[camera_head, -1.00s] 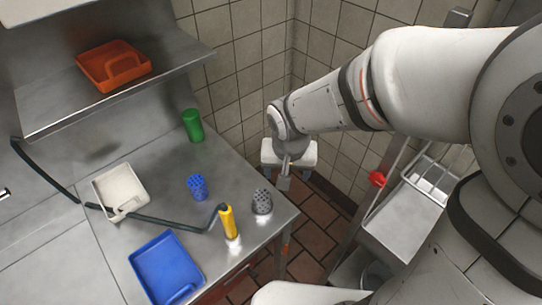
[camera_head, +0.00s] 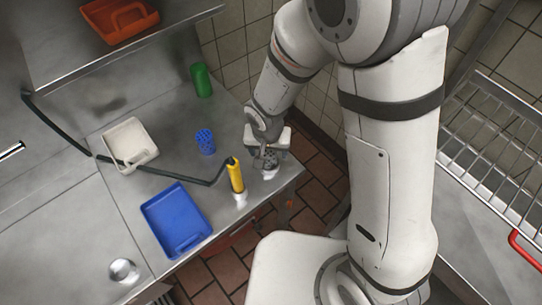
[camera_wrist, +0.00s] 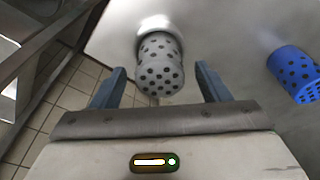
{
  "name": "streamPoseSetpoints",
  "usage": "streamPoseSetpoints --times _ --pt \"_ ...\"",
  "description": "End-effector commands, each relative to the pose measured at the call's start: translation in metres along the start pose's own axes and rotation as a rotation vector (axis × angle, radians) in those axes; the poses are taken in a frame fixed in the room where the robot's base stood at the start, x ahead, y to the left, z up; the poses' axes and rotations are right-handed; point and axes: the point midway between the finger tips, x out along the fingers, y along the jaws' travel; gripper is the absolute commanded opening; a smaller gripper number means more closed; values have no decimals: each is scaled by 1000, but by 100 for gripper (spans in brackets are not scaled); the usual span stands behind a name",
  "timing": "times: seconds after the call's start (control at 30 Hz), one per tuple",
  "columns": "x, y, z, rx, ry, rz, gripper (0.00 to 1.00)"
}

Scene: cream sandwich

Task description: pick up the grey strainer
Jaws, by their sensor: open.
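The grey strainer (camera_wrist: 160,66), a cup with dark holes, stands near the table's right corner. In the wrist view it lies between and a little ahead of the two fingers of my open gripper (camera_wrist: 159,84), with gaps on both sides. In the head view my gripper (camera_head: 264,157) is at the strainer (camera_head: 270,164) and covers much of it. I cannot tell there whether they touch.
A yellow-handled tool (camera_head: 236,176) with a dark hose stands close left of the strainer. A blue strainer (camera_head: 205,141), green cup (camera_head: 201,81), white tray (camera_head: 149,162) and blue tray (camera_head: 150,213) are on the metal table. An orange tray (camera_head: 92,22) sits on the shelf.

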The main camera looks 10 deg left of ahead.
Motion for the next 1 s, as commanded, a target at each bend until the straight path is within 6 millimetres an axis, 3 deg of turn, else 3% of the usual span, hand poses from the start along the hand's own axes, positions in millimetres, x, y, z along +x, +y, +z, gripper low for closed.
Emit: streamPoseSetpoints --times 0.33,0.9,1.0 --pt "7 0 0 0 0 -1 69" --pt "6 -1 0 -1 0 -1 23" --pt "6 -1 0 -2 1 -2 21"
